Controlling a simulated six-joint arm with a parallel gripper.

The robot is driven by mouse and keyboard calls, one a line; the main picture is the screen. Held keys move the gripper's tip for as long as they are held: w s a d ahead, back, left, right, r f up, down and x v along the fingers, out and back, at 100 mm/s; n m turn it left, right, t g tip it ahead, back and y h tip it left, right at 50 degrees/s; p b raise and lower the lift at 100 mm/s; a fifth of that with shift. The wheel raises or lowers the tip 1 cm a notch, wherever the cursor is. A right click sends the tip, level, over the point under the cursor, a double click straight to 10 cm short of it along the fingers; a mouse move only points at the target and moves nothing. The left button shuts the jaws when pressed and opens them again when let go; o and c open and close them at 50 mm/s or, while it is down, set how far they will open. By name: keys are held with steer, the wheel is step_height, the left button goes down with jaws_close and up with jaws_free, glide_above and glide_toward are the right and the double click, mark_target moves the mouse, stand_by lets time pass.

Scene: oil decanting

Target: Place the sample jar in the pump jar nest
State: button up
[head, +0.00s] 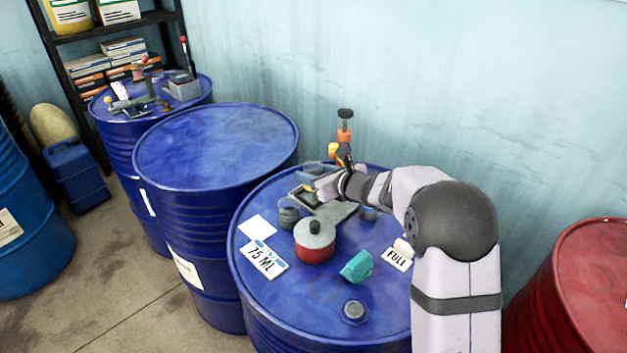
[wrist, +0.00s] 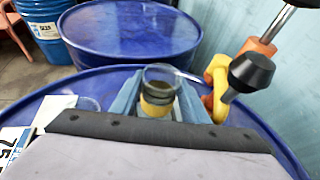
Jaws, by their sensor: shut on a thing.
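The sample jar (wrist: 160,84) is a small clear glass jar with dark contents and a yellowish lower part. It stands roughly upright between the fingers of my gripper (wrist: 160,104), which is shut on it. In the head view my gripper (head: 324,188) points left over the far side of the near blue drum, beside the hand pump. The pump (head: 345,133) has an orange body, yellow parts and a black knob; its knob (wrist: 252,72) is close on the right in the wrist view. I cannot make out the jar nest; my gripper and wrist cover that area.
On the near drum top (head: 262,205) stand another glass jar (head: 289,212), a red pot with grey lid (head: 315,241), a teal block (head: 357,266), a "75 ML" card (head: 264,259) and a "FULL" card (head: 397,258). The neighbouring blue drum (head: 215,145) is bare.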

steer(key=shift+f+b, duration=0.85)
steer(key=shift+f, duration=0.9)
steer(key=shift+f, duration=0.1)
steer(key=o, duration=1.1)
steer(key=shift+o, duration=0.2)
steer(key=b+v, duration=0.1)
steer(key=v, duration=1.1)
steer(key=shift+b, duration=0.35)
